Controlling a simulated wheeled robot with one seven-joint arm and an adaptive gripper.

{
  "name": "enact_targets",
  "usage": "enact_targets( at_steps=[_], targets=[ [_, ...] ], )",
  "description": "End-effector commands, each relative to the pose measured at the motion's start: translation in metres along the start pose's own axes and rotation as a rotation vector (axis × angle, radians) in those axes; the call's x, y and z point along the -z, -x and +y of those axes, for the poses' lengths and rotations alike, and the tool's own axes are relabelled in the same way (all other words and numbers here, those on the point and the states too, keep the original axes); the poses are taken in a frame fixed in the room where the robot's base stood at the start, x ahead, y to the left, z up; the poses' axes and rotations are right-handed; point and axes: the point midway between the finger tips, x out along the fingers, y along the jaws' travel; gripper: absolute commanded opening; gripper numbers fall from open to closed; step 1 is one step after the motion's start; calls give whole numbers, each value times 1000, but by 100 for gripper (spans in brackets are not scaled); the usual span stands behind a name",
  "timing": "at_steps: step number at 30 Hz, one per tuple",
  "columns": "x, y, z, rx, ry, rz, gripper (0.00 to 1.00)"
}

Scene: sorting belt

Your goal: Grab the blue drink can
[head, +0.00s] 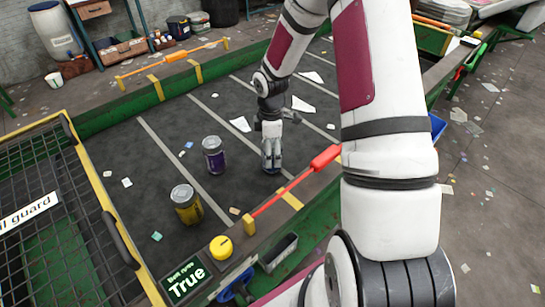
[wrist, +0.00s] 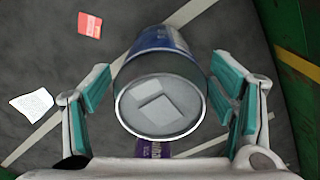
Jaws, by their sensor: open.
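The blue drink can (wrist: 165,42) stands between the two fingers of my gripper (wrist: 166,95) in the wrist view. Its pale grey end faces the camera, and a strip of blue side shows above it. The teal-padded fingers are spread wide, with a gap on both sides of the can. In the head view my gripper (head: 271,152) points down at the dark belt, right of the purple can (head: 213,156). There I cannot clearly tell the blue can from the fingers around it.
A yellow can (head: 186,205) stands nearer on the belt (head: 150,205). Paper scraps lie around. A red bar (head: 295,182) runs along the near edge, and a mesh guard (head: 45,190) stands left.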

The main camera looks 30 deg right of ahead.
Motion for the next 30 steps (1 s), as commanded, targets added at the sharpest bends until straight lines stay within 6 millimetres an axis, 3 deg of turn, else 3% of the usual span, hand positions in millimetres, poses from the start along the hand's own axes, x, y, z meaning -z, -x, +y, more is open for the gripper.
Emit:
enact_targets(
  at_steps=[6, 13, 18, 30],
  targets=[
    [0, -21, -1, 1, 1, -1, 77],
    [0, -22, 0, 0, 0, 0, 77],
    [0, -22, 0, 0, 0, 0, 42],
    [0, -19, 0, -1, 0, 0, 41]
  ],
)
